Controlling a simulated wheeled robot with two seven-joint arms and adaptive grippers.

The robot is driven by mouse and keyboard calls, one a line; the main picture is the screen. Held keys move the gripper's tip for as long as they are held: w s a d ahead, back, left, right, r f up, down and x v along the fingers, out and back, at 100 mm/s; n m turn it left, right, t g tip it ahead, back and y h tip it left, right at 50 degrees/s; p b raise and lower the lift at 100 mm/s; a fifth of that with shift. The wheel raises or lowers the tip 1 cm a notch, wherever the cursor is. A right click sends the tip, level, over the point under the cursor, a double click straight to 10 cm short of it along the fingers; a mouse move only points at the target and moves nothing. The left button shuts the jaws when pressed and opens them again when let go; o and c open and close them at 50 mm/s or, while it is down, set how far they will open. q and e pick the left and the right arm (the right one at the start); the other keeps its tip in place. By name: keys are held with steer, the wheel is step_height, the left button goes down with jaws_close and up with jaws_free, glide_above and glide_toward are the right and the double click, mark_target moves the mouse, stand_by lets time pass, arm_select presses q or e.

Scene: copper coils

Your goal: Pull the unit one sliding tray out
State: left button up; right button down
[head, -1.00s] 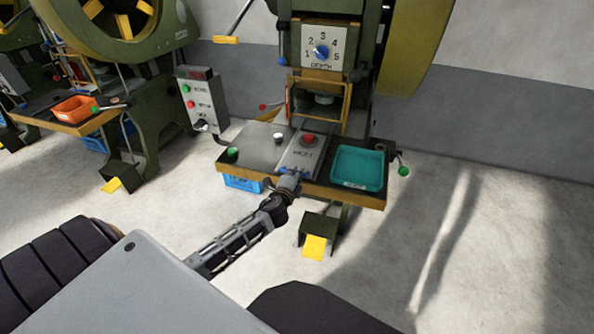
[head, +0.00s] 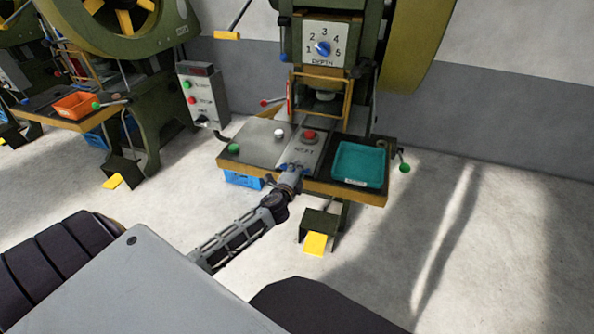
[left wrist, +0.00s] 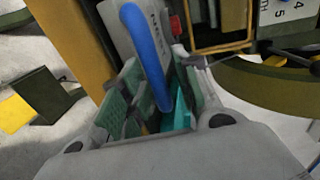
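The unit one sliding tray, as far as I can tell, is the grey plate (head: 307,152) with a red button, on the press table in the head view. Its blue handle (left wrist: 147,50) crosses the middle of the left wrist view. My left gripper (head: 292,173) is at the tray's front edge. In the wrist view its green-padded fingers (left wrist: 157,75) stand apart on either side of the handle, with gaps visible. The gripper hides part of the handle in the head view. My right gripper is not in view.
A teal bin (head: 359,164) sits on the table right of the tray. A green-knobbed lever (head: 404,167) sticks out at the table's right end. A yellow pedal (head: 316,243) is on the floor below. A control box (head: 202,98) stands left. Floor in front is mostly clear.

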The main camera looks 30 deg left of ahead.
arm_select(q)
steer(key=shift+s+d+f, duration=0.1)
steer(key=shift+s+d, duration=0.05)
steer(key=shift+d, duration=0.2)
steer(key=v, duration=1.1)
steer(key=shift+s+a+r, duration=0.25)
steer(key=shift+s+a, duration=0.05)
stand_by(0.9)
